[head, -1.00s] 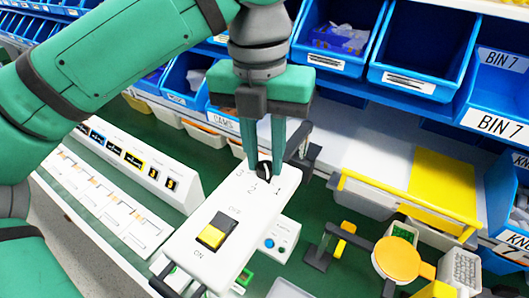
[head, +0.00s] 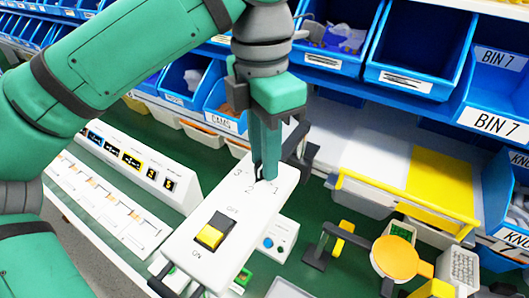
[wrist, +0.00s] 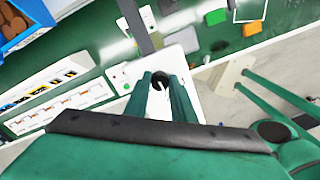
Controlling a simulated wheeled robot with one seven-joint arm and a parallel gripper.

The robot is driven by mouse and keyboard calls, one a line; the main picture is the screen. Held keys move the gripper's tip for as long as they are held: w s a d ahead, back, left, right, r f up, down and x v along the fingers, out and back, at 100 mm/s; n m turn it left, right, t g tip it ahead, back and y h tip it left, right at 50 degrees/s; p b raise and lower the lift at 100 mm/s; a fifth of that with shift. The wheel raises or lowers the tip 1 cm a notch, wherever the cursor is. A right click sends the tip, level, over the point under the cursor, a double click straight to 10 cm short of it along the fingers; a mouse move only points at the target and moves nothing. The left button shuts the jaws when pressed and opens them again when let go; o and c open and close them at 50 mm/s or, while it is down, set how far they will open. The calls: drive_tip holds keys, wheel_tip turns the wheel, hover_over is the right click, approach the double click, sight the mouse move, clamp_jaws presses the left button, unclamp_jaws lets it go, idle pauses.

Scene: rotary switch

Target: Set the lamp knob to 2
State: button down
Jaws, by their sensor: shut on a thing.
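The lamp knob (head: 258,168) is a small black dial at the far end of a white panel (head: 195,262), by the printed numbers 3, 2 and 1. In the head view my fingers hide most of it, and I cannot tell which number it points to. My gripper (head: 265,177) points down at the knob, with its fingers nearly in line with each other. In the wrist view the knob (wrist: 158,80) sits between the tips of my gripper (wrist: 163,85), which is shut on it.
A yellow rocker switch (head: 211,236) marked OFF and ON is on the panel's near part. A white display unit (head: 138,165) lies to the left. Blue bins (head: 420,50) line the back.

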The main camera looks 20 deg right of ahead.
drive_tip(key=shift+m, duration=0.3)
drive_tip(key=c, duration=1.5)
unclamp_jaws()
drive_tip(key=shift+r, duration=0.15)
drive_tip(key=r, duration=1)
drive_tip(key=shift+w+r, duration=0.2)
drive_tip(key=shift+r, duration=0.1)
